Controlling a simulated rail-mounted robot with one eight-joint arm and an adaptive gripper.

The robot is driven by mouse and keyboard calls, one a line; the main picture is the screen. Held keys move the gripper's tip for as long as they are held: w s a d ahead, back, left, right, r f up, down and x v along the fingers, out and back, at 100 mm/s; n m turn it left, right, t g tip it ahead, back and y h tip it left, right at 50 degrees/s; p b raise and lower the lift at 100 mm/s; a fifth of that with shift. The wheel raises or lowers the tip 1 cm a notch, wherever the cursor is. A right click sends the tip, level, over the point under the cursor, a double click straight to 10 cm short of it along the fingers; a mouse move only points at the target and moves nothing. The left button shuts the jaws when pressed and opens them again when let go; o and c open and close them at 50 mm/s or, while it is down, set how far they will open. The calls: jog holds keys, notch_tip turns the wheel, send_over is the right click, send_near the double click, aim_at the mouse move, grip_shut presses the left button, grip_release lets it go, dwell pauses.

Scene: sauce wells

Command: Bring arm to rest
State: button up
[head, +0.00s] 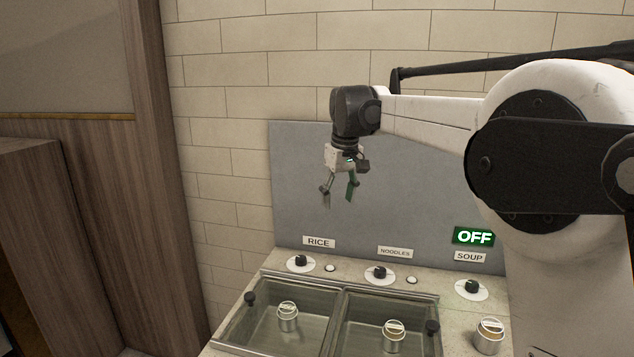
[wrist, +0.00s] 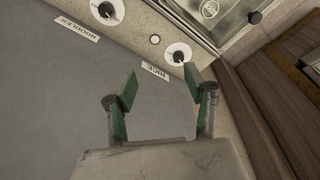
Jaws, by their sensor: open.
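My gripper (head: 340,192) hangs from my arm in front of the grey back panel (head: 400,190), above the RICE label (head: 319,242). Its fingers are spread and nothing is between them. In the wrist view its two green-padded fingers (wrist: 160,97) are apart, with the RICE label (wrist: 155,71) and a black knob on a white disc (wrist: 179,54) beyond them. My arm reaches in from the right of the head view and hides part of the panel and counter.
Two sunken wells, the left well (head: 238,327) and the right well (head: 345,325), hold metal-topped cylinders. Knobs line the back ledge, including the noodles knob (head: 379,273). A green OFF sign (head: 473,236) shows above the SOUP label (head: 469,257). Wooden panelling (head: 165,150) stands at left.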

jog(key=s+d+r+m+t, duration=0.15)
jog(key=s+d, duration=0.35)
jog(key=s, duration=0.5)
jog(key=s+d+m+t, duration=0.15)
jog(key=s+d, duration=0.25)
jog(key=s, duration=0.7)
jog(key=s+d+f+m+t, duration=0.1)
jog(key=s+d+f, duration=0.1)
jog(key=s+f, duration=0.4)
jog(key=s+d+f+m+t, duration=0.1)
jog(key=s+f, duration=0.5)
jog(key=s, duration=0.7)
jog(key=d+m, duration=0.1)
jog(key=d, duration=0.1)
jog(key=shift+s+d+h, duration=0.3)
jog(key=shift+s, duration=0.1)
